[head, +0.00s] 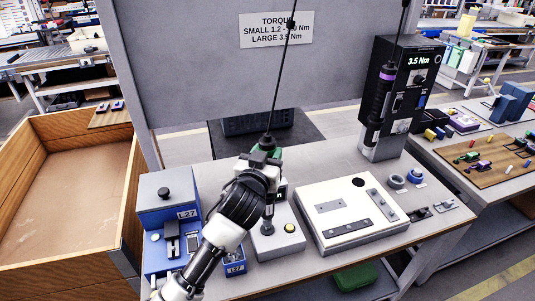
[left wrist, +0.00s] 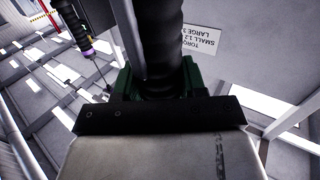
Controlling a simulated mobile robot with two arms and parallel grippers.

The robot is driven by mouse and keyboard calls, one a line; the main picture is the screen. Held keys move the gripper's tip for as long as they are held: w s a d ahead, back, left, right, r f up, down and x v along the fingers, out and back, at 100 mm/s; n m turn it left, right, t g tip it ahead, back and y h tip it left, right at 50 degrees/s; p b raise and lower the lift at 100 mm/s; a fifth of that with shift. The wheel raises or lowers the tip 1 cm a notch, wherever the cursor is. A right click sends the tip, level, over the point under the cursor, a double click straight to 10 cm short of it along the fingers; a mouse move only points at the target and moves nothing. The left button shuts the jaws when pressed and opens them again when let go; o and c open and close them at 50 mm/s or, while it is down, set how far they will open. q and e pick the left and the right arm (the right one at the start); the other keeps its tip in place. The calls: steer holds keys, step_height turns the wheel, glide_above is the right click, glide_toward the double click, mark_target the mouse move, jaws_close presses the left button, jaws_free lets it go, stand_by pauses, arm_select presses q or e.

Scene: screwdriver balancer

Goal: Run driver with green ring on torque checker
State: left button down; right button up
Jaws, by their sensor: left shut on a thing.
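My left gripper (head: 262,160) is shut around a dark, upright driver that hangs from a cable (head: 282,75). In the left wrist view, the driver's black ridged body (left wrist: 162,45) stands between dark green parts; I cannot tell whether these are the ring or the fingers. The driver's lower end (head: 268,222) shows below my wrist, over the grey torque checker (head: 268,250) with a yellow button. I cannot tell whether its tip touches the checker. Another driver, with a purple ring (head: 386,76), hangs beside the controller. My right gripper is not in view.
A white fixture panel (head: 345,232) lies right of the checker, and blue box units (head: 165,200) stand left. A wooden bin (head: 70,185) is beyond the bench's left edge.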

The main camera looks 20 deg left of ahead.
mark_target(265, 149)
arm_select(q)
steer(key=shift+f, duration=0.2)
steer(key=shift+f+b, duration=0.6)
steer(key=shift+f, duration=0.3)
stand_by(1.0)
steer(key=shift+s+f+b, duration=0.1)
steer(key=shift+f+b, duration=0.35)
steer(key=shift+f, duration=0.05)
stand_by(0.8)
step_height(265, 149, up, 6)
steer(key=p, duration=0.6)
steer(key=shift+r, duration=0.2)
steer(key=shift+f, duration=0.15)
